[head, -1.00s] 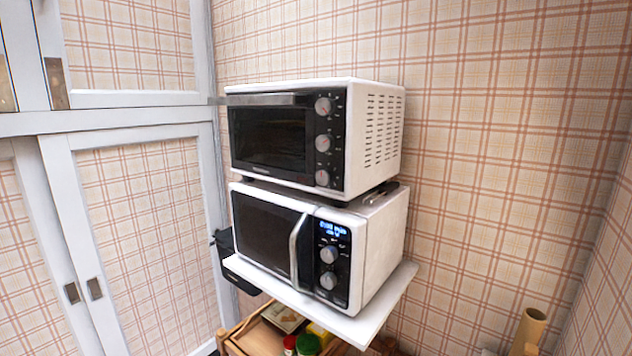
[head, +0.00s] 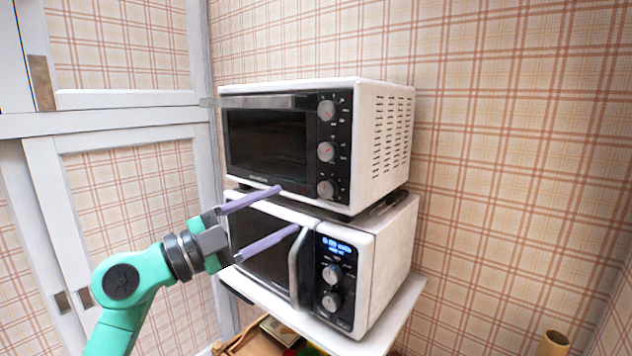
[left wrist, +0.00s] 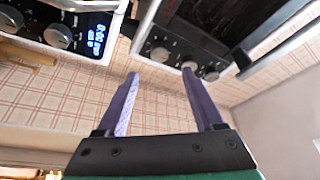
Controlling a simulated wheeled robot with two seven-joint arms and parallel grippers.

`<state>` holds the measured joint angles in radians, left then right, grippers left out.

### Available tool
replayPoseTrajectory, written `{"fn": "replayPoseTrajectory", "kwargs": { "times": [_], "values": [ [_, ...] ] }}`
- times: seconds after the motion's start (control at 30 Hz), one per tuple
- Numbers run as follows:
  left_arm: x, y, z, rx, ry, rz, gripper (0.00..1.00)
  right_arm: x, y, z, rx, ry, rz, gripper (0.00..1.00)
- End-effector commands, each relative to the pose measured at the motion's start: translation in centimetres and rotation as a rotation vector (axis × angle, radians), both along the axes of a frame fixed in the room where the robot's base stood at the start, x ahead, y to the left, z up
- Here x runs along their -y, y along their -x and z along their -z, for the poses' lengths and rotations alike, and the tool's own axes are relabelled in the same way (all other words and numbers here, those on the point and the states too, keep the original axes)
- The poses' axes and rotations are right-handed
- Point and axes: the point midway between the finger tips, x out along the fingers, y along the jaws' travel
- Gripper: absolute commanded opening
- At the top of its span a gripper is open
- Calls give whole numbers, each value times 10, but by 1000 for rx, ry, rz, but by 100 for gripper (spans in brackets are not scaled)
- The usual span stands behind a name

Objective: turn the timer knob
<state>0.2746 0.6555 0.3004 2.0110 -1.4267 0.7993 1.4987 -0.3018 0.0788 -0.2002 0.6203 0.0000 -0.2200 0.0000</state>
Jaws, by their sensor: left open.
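A white toaster oven (head: 318,84) with a black panel stands on top of a white microwave (head: 385,245). The oven panel has a top knob (head: 326,110), a middle knob (head: 326,152) and a bottom knob (head: 326,189). The microwave has a lit blue display and two knobs, an upper (head: 332,273) and a lower (head: 331,301). I cannot read which knob is the timer. My left gripper (head: 289,208) is open and empty, in front of the appliances, left of the knobs. In the left wrist view, the oven knobs (left wrist: 160,54) show beyond the open fingers (left wrist: 160,73).
The microwave stands on a white shelf (head: 395,318). Its door handle (head: 294,262) stands out near the left fingers. A wooden rack with items is below. White sliding doors (head: 130,98) are on the left; plaid wall is behind. Space to the right is free.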

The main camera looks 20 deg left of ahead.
Motion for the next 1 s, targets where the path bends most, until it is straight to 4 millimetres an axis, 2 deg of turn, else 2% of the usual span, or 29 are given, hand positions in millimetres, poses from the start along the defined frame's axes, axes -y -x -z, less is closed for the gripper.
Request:
{"fn": "replayPoseTrajectory", "kwargs": {
  "times": [0.03, 0.1, 0.3, 0.43, 0.63, 0.67, 0.7, 0.83, 1.0],
  "values": [
    [8, -10, -12, 2, 6, 2, 69, 0, 1, -14, -1, 0, 0, 0],
    [21, -24, -16, 1, 7, 4, 69, 0, 1, -22, -1, 0, 0, 0],
    [46, -55, -20, -1, 7, 2, 69, 0, 0, -36, -1, 0, 0, 0],
    [53, -62, -19, 0, 4, 0, 69, 0, 0, -38, -1, 0, 0, 0],
    [53, -62, -17, 0, 4, 0, 69, 0, 0, -37, 0, 1, 0, 0],
    [53, -62, -17, 0, 4, 0, 65, 0, 0, -37, 0, 1, 0, 0],
    [53, -62, -17, 0, 4, 0, 50, 0, 0, -37, 0, 1, 0, 0],
    [53, -62, -17, -1, 3, 1, 0, 0, -1, -37, 1, 1, 0, 0],
    [53, -62, -17, -1, 1, 0, 0, 0, -1, -37, 1, 1, 0, 0]
  ]
}}
